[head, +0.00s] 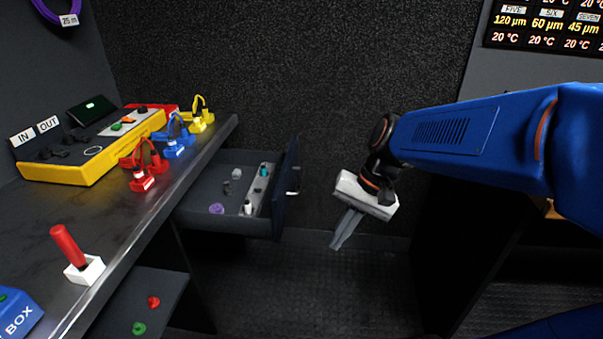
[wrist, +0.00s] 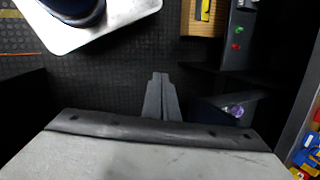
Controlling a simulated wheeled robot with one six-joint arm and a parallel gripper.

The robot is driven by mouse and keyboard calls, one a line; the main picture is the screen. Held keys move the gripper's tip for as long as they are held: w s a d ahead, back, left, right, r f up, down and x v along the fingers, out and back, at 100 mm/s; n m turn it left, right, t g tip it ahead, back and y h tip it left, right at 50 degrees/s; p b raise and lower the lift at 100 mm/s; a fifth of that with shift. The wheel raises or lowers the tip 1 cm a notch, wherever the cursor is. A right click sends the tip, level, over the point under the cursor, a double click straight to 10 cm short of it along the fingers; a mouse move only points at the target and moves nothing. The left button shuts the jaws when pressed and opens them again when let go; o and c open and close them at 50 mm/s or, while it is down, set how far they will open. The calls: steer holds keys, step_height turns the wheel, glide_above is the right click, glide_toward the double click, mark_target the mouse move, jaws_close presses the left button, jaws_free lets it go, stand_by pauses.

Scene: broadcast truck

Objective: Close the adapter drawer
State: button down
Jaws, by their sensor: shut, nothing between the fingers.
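The adapter drawer (head: 279,221) is pulled out from under the left counter in the head view. Its dark blue front panel (head: 288,190) with a pale handle (head: 293,181) faces right, toward my arm. Inside lie small adapters, a purple ring (head: 216,208) and a light grey divided strip. My gripper (head: 339,244) is shut and empty, pointing down, to the right of the drawer front and apart from it. In the wrist view the closed fingers (wrist: 160,78) show at the middle, and part of the drawer (wrist: 214,112) is to their right, partly hidden by the gripper body.
The counter (head: 108,211) above the drawer carries a yellow console (head: 70,170), coloured cable plugs and a red-handled lever (head: 68,247). A lower shelf (head: 120,312) holds a red and a green knob. Floor is clear between drawer front and gripper.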

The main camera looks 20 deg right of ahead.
steer(key=w+m+y, duration=0.4)
steer(key=w, duration=0.2)
steer(key=m+t+y, duration=0.7)
steer(key=m, duration=0.6)
glide_toward(291, 171)
steer(key=x, duration=0.6)
steer(key=shift+s+a, duration=0.15)
steer(key=shift+a, duration=0.2)
steer(key=x, duration=0.9)
steer(key=r+x, duration=0.1)
steer(key=x, duration=1.8)
steer(key=shift+w+r, duration=0.2)
steer(key=shift+w+a, duration=0.15)
steer(key=shift+a, duration=0.1)
steer(key=shift+w+a+r, duration=0.1)
steer(key=shift+a+r, duration=0.05)
steer(key=shift+a, duration=0.05)
